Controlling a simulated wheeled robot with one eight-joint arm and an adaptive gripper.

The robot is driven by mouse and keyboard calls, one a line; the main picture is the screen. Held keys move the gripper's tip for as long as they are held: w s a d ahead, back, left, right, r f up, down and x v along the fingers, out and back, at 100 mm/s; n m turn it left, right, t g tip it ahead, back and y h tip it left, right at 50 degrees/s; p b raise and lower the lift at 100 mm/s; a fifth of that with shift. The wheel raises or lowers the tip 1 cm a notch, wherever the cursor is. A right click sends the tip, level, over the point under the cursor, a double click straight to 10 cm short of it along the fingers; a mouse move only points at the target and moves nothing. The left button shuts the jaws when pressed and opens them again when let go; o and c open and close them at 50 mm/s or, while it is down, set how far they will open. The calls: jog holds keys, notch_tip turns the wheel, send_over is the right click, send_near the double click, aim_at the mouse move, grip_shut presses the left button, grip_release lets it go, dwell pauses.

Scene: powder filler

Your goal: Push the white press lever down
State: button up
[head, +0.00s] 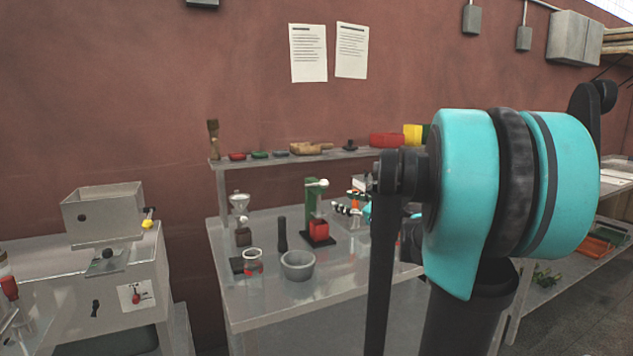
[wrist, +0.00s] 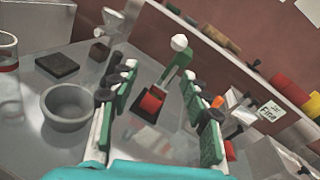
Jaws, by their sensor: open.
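The press is a green upright on a dark base with a red block at its foot. Its white lever end (head: 317,183) is at the top of the upright in the head view, raised above the red block (head: 320,228). In the wrist view the round white lever end (wrist: 179,43) is ahead of the fingertips, with the red block (wrist: 152,102) below it, between the fingers in the picture. My gripper (wrist: 162,77) is open and empty, its green-padded fingers spread. In the head view my gripper (head: 347,203) is right of the press, partly hidden by my arm.
A grey bowl (head: 298,264), a glass beaker (head: 253,261) and a dark cylinder (head: 282,233) stand left of the press on the table. A shelf (head: 270,162) with bowls and a wooden piece runs behind. A grey machine (head: 104,215) stands further left.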

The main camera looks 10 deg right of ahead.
aim_at(315, 184)
jog(key=w+a+r+m, duration=0.1)
jog(key=w+a, duration=0.2)
jog(key=w, duration=0.5)
jog(key=w+a+r+t, duration=0.1)
jog(key=w+a, duration=0.3)
jog(key=w, duration=0.4)
jog(key=shift+w+m, duration=0.25)
jog(key=shift+m, duration=0.15)
grip_shut()
